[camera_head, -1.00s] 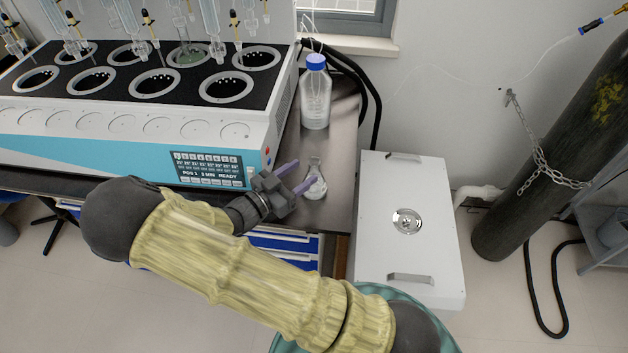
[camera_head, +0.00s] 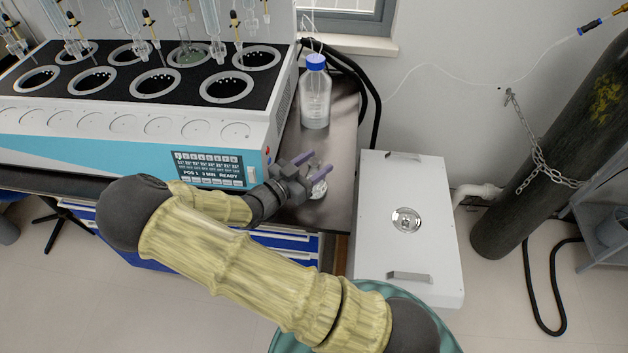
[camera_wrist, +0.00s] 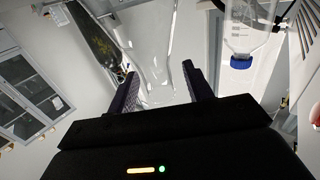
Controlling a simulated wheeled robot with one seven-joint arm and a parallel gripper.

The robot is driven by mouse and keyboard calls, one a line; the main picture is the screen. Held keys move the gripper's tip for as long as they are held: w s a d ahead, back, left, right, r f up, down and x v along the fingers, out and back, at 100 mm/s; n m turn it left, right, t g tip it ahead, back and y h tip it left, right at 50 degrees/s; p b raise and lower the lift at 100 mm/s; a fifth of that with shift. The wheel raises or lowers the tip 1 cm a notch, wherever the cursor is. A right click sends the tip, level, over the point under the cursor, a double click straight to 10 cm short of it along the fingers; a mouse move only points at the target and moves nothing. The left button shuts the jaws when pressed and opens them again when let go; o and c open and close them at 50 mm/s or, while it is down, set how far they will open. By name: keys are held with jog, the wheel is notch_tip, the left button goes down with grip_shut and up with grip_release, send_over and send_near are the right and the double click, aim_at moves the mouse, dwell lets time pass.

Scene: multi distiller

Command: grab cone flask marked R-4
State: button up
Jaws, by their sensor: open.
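A small clear cone flask (camera_head: 318,190) with pale contents stands on the dark bench, right of the machine's screen. My gripper (camera_head: 314,166) partly covers it in the head view. The two purple-grey fingers are apart and reach over the flask, one on each side of its neck as far as I can tell. In the wrist view, clear glass (camera_wrist: 155,60) shows between the open fingers of my gripper (camera_wrist: 162,82), with gaps beside it. I cannot read any R-4 mark on the flask.
A blue-capped bottle (camera_head: 315,95) stands behind on the bench. The multi-place distiller (camera_head: 135,140) with glassware is close on the left. A white box (camera_head: 405,230) stands to the right beyond the bench edge, with a chained gas cylinder (camera_head: 560,150) farther right.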

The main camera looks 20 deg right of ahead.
jog(key=shift+c, duration=0.2)
jog(key=shift+s, duration=0.1)
grip_shut()
jog(key=shift+r, duration=0.2)
notch_tip(320, 180, up, 10)
jog(key=shift+f, duration=0.2)
dwell(0.9)
dwell(0.5)
